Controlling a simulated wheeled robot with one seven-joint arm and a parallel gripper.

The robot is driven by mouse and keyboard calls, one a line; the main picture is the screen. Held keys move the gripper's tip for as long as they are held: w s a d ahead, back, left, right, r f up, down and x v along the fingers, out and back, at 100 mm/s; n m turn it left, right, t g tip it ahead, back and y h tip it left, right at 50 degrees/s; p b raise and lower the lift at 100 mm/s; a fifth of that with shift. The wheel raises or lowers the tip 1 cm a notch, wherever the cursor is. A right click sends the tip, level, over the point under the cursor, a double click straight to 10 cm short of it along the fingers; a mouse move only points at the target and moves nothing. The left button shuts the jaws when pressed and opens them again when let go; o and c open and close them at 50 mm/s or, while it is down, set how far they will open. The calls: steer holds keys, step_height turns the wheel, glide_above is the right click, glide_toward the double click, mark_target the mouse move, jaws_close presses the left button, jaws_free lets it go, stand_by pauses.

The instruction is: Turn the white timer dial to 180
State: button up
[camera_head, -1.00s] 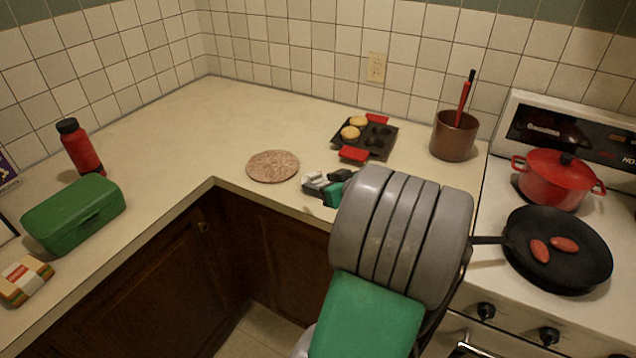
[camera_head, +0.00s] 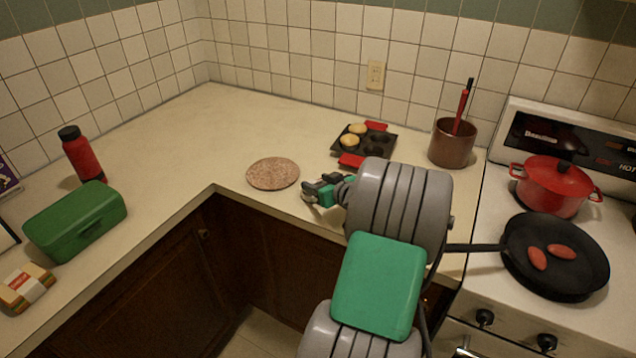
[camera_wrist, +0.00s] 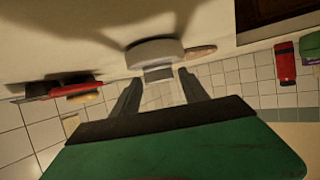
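The white timer (camera_wrist: 155,50) shows in the wrist view as a round white body on the counter. A small grey block, its dial grip (camera_wrist: 158,74), stands out toward my gripper. My gripper (camera_wrist: 159,76) is open, with one dark finger on each side of the grip and gaps showing between. I cannot tell how deep the fingertips reach. In the head view my gripper (camera_head: 322,190) is low over the counter's front edge, right of the round mat. It and my arm largely hide the timer there, and the dial's setting is not readable.
A round speckled mat (camera_head: 273,174) lies left of my gripper. A muffin tin (camera_head: 368,143) with red handles is behind it. A brown utensil pot (camera_head: 452,143), a black pan (camera_head: 560,270) and a red pot (camera_head: 553,187) are to the right.

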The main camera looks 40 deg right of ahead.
jaws_close()
steer(key=shift+w+a+f+m+g+h+b, duration=0.1)
steer(key=shift+a+m+g+h+b, duration=0.15)
steer(key=shift+m+h+b, duration=0.35)
steer(key=shift+a+m+g+h, duration=0.15)
steer(key=shift+m+g+h, duration=0.7)
steer(key=shift+m+h, duration=1.1)
steer(key=shift+o, duration=1.2)
jaws_free()
steer(key=v, duration=0.6)
steer(key=shift+s+a+r+b, duration=0.1)
steer(key=shift+s+r+b, duration=0.15)
steer(key=shift+s+b, duration=0.1)
steer(key=shift+s+a+r, duration=0.1)
steer(key=shift+s+a, duration=0.2)
steer(key=shift+s, duration=0.1)
